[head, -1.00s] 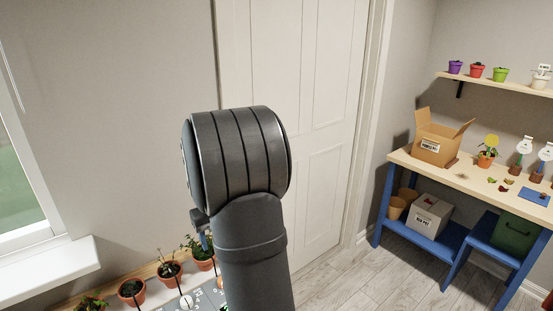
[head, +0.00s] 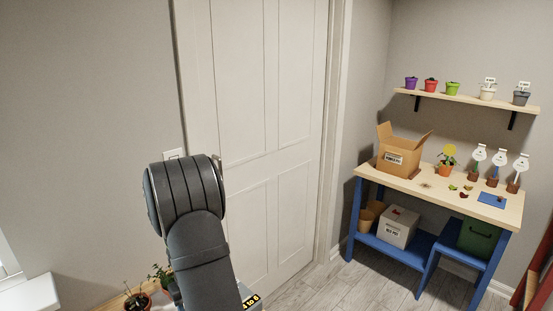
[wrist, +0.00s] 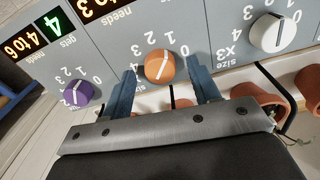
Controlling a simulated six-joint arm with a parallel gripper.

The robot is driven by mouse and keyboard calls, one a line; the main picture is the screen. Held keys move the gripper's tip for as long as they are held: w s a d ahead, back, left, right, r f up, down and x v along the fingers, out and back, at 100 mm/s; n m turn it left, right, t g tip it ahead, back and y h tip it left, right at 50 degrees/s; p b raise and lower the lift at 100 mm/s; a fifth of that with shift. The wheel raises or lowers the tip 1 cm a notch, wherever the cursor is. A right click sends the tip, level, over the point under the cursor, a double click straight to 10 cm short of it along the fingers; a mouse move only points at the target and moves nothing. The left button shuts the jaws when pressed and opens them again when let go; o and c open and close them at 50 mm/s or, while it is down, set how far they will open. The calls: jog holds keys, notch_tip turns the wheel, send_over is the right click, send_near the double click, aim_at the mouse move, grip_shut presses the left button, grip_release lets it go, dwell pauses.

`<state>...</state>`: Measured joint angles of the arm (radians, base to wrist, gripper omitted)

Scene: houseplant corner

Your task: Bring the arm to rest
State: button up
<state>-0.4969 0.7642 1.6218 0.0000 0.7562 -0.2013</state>
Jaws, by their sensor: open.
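My gripper (wrist: 162,80) is open in the wrist view, with its two blue fingers on either side of an orange dial (wrist: 160,67) on a grey panel (wrist: 225,30). I cannot tell whether the fingers touch the dial. A purple dial (wrist: 77,94) is to the left and a white dial (wrist: 278,33) to the right. In the head view my own dark arm hides the gripper and most of the panel.
Terracotta pots (wrist: 258,103) stand close by the panel's right part in the wrist view. A potted plant (head: 137,300) shows at the head view's bottom edge. A white door (head: 250,90) is behind my arm. A workbench (head: 435,187) with an open box (head: 399,155) stands right.

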jog(key=shift+f, duration=0.35)
jog(key=shift+r, duration=0.1)
notch_tip(320, 180, up, 18)
notch_tip(320, 180, down, 18)
jog(key=shift+r, duration=0.1)
jog(key=shift+f, duration=0.3)
jog(key=n, duration=0.3)
jog(key=shift+r+n, duration=0.1)
jog(key=shift+n, duration=0.2)
jog(key=n, duration=0.4)
jog(key=shift+n, duration=0.3)
jog(key=n, duration=0.3)
jog(key=shift+n, duration=0.4)
jog(key=n, duration=0.4)
